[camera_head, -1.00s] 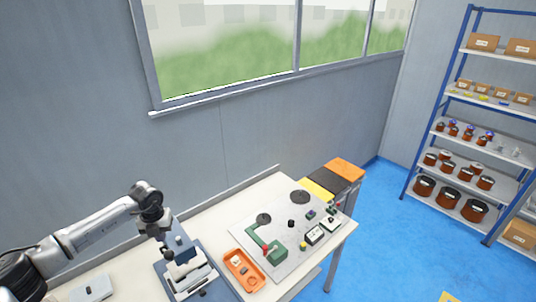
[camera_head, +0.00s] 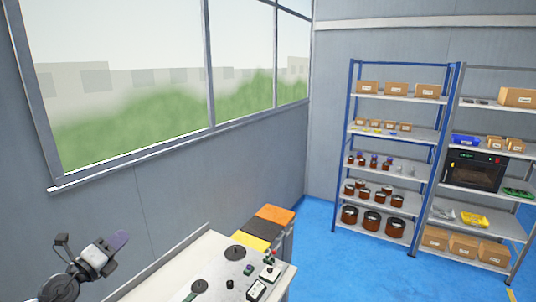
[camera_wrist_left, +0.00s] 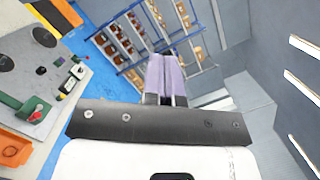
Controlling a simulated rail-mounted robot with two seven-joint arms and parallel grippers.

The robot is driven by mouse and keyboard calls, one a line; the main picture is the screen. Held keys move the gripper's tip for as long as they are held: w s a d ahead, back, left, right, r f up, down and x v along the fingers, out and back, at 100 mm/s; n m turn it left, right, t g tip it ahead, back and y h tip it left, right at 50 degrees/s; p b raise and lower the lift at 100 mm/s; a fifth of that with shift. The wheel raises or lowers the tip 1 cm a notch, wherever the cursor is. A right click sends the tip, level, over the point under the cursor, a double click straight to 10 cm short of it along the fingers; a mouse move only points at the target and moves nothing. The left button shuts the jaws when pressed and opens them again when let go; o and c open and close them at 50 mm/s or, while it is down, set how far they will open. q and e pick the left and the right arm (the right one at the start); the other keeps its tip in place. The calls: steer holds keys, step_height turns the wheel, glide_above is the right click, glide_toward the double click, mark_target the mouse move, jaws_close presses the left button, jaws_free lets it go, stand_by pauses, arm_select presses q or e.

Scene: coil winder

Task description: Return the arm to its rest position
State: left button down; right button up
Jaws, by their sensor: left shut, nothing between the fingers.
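My left gripper (camera_head: 119,241) shows at the lower left of the head view, raised beside the wall and left of the workbench. Its pale purple fingers are together with nothing between them. In the left wrist view the shut fingers (camera_wrist_left: 165,76) point toward the shelves, clear of any object. Only the end of the left arm shows in the head view. My right gripper is not in view.
The workbench (camera_head: 207,248) with a grey board and small devices stands right of the gripper. The left wrist view also shows a green device (camera_wrist_left: 25,108) and an orange tray (camera_wrist_left: 15,148). A blue shelf rack (camera_head: 383,141) stands farther off. Blue floor between is clear.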

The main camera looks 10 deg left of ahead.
arm_select(q)
steer(key=s+d+r+n+t+y, duration=0.3)
steer(key=r+n+y, duration=0.5)
steer(key=n+y, duration=0.6)
steer(key=s+d+f+n+g+h+p, duration=0.1)
steer(key=s+d+f+n+g+h, duration=0.4)
steer(key=s+d+f, duration=0.4)
steer(key=s+d+f+n+g+h+p, duration=0.15)
steer(key=s+d+f+n+g, duration=0.25)
steer(key=s+d+f+g, duration=0.55)
steer(key=s+d+f+n+g+h, duration=0.1)
steer(key=s+d+f+g, duration=0.1)
steer(key=s+f, duration=0.7)
steer(key=s+d+f+n+g+h+p, duration=0.1)
steer(key=s+f+n+g+h, duration=0.1)
steer(key=s+f, duration=0.7)
steer(key=s, duration=0.3)
steer(key=shift+s+d+p, duration=0.2)
steer(key=shift+d+p, duration=0.1)
steer(key=shift+d, duration=0.1)
steer(key=c, duration=1.8)
jaws_free()
